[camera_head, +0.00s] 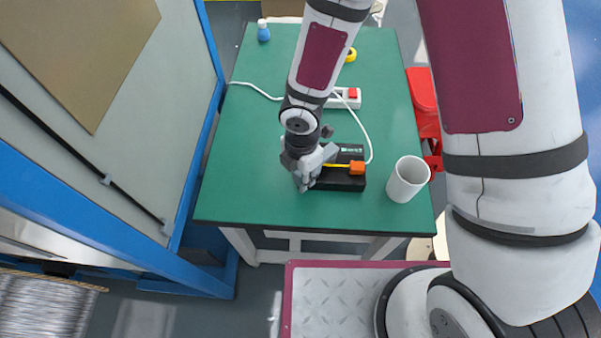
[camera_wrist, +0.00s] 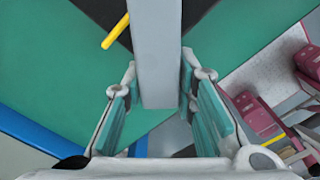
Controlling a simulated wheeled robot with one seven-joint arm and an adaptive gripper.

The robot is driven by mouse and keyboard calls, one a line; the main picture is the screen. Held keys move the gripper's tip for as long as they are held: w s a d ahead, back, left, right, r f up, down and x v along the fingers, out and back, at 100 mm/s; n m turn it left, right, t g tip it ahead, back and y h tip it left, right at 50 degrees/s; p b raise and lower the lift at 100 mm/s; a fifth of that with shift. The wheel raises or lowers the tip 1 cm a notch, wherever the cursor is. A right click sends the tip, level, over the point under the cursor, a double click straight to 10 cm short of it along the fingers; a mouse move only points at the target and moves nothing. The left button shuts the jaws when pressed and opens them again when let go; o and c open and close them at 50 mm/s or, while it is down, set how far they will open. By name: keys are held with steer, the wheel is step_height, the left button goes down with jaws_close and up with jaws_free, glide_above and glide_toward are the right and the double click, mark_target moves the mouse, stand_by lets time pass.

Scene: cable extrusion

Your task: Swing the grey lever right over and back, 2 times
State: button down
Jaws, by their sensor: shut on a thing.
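A black device (camera_head: 340,182) with a yellow bar and an orange block (camera_head: 357,168) sits near the front of the green table. My gripper (camera_head: 304,178) is at its left end, pointing down. In the wrist view the grey lever (camera_wrist: 160,55) runs down from the top edge between the two fingers, and my gripper (camera_wrist: 160,98) is shut on it. Part of the yellow bar (camera_wrist: 115,32) shows to the left of the lever. In the head view my gripper hides much of the lever, so its angle is hard to tell.
A white cup (camera_head: 407,180) stands right of the device on the green table (camera_head: 250,160). A white power strip (camera_head: 343,98) with a cable lies behind. The table's left side is clear.

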steer(key=shift+s+d, duration=0.1)
steer(key=shift+s, duration=0.05)
steer(key=c, duration=1.3)
jaws_free()
steer(key=shift+r, duration=0.35)
step_height(320, 180, up, 11)
steer(key=shift+r, duration=0.15)
